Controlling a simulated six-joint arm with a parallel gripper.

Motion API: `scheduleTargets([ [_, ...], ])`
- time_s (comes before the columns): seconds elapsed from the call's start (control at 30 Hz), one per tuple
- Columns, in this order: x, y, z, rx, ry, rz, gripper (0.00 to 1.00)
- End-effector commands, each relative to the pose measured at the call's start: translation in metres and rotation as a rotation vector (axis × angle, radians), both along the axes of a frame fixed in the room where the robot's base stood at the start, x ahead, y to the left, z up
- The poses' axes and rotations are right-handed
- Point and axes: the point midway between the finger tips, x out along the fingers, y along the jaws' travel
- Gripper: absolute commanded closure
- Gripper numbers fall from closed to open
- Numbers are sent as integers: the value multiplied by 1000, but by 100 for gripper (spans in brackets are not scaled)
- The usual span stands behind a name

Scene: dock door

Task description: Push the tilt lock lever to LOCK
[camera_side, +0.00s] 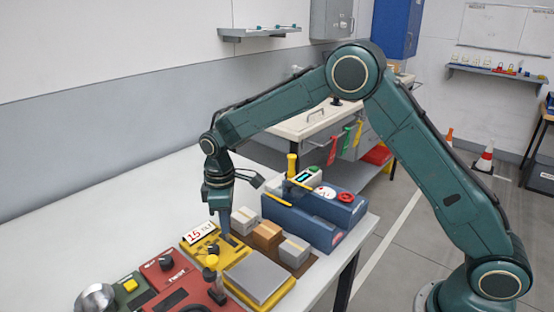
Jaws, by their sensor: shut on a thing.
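The yellow tilt unit (192,249) stands on the white table, with a white sign reading 15 and smaller letters (200,232) at its back. My gripper (225,236) points down at the right part of this unit, beside the sign. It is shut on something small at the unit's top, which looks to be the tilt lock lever. The fingers hide the lever, and its position and any LOCK mark cannot be read.
A grey plate (258,276) on a yellow base and a yellow-knobbed post (211,262) stand in front. Red (172,272) and green (128,291) units are at left. Several boxes (267,235) and a blue unit (318,212) stand close at right. The table's back left is clear.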

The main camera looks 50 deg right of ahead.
Motion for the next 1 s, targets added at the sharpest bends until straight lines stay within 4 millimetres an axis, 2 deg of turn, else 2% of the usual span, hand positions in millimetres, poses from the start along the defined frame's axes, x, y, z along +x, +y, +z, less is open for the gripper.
scheduleTargets([
  [0.33, 27, 0, -4, 2, -13, -1, 100],
  [0.67, 30, -2, -4, 1, -18, -7, 100],
  [0.7, 30, -2, -4, 1, -18, -7, 73],
  [0.77, 30, -2, -4, 1, -16, -7, 62],
  [1.0, 28, -1, -4, 1, -11, -3, 60],
])
